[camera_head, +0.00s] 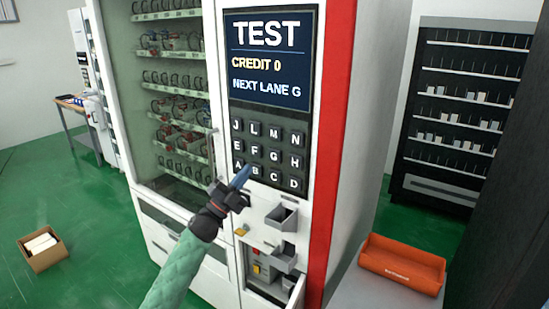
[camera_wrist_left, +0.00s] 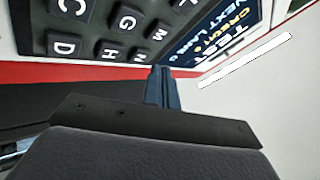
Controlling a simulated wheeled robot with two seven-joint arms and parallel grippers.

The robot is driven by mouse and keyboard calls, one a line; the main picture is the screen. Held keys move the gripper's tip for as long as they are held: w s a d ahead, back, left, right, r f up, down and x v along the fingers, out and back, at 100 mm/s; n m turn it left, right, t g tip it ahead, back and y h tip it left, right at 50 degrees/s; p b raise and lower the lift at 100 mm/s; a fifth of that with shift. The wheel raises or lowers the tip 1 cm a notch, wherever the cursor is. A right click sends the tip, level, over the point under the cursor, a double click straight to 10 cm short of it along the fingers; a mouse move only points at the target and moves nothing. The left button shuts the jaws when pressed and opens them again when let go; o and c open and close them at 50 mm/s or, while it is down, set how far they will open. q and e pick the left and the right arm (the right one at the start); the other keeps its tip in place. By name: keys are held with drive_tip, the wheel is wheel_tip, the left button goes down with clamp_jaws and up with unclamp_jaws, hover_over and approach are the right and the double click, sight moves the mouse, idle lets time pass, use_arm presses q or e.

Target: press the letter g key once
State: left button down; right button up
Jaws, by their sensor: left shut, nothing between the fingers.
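The letter G key (camera_head: 272,156) is a dark square key with a white letter, in the middle row of the keypad between F and H. It also shows in the left wrist view (camera_wrist_left: 127,22). My left gripper (camera_head: 243,174) is shut and empty, its blue fingers pointing up toward the machine. In the head view its tip overlaps the keypad's lower left, near A and B. In the left wrist view the fingers (camera_wrist_left: 161,82) lie below the keys, apart from G in the picture; their depth gap is unclear. My right gripper is out of view.
The screen (camera_head: 268,60) above the keys reads TEST, CREDIT 0 and a line ending LANE G. Small open metal trays (camera_head: 281,217) jut out below the keypad. An orange box (camera_head: 402,264) sits at the lower right. The glass-fronted shelves (camera_head: 176,95) are left of the keypad.

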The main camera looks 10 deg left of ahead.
sight(275, 156)
use_arm(q)
drive_tip(key=m+h, duration=0.1)
drive_tip(key=s+d+g, duration=0.1)
drive_tip(key=m+h, duration=0.1)
drive_tip(key=shift+s+d+r+m+g+h, duration=0.15)
drive_tip(key=shift+s+r+m+g+h, duration=0.1)
drive_tip(key=shift+m+g+h, duration=0.05)
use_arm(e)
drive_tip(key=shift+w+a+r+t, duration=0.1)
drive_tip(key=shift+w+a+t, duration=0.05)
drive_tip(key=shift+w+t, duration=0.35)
use_arm(q)
drive_tip(key=shift+w, duration=0.1)
